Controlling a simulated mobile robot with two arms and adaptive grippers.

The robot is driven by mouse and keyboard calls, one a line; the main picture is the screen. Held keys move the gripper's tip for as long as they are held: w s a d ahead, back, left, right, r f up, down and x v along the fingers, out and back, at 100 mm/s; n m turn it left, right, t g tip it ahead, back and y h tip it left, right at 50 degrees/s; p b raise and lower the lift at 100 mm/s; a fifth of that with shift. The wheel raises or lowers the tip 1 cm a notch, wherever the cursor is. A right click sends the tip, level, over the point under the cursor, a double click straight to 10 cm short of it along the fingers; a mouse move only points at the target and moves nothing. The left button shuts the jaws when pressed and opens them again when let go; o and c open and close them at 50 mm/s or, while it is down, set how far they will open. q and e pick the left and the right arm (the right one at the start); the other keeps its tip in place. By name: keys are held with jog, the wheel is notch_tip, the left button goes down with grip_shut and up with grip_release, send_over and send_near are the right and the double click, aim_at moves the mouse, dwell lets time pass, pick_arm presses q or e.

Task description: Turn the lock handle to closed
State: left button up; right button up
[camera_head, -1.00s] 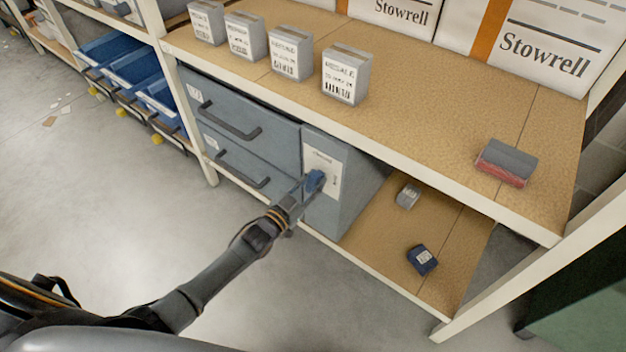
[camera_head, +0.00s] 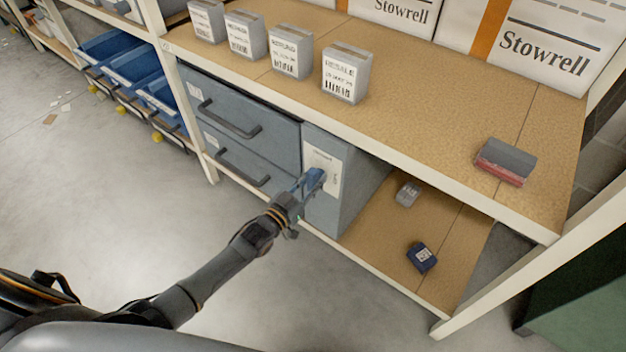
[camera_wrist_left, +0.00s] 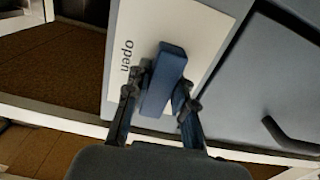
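The blue lock handle (camera_head: 316,178) sticks out from a white label plate (camera_head: 333,172) on the side of the grey drawer cabinet (camera_head: 350,195). In the left wrist view the handle (camera_wrist_left: 163,80) lies roughly along the plate's long side, and the word "open" is printed left of it. My left gripper (camera_head: 302,188) is at the handle, and its two fingers (camera_wrist_left: 156,105) stand apart, one on each side. A narrow gap seems to show beside the left finger; contact on the right is unclear. My right gripper is not in view.
The shelf board (camera_head: 430,120) above holds several grey boxes (camera_head: 346,74) and a red-grey box (camera_head: 505,162). Two small boxes lie on the lower shelf (camera_head: 455,255). Drawer pulls (camera_head: 243,180) project left of the handle. The floor (camera_head: 130,200) at the left is mostly clear.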

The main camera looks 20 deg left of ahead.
pick_arm(q)
jog(key=o, duration=0.4)
jog(key=shift+c, duration=0.2)
jog(key=v, duration=1.2)
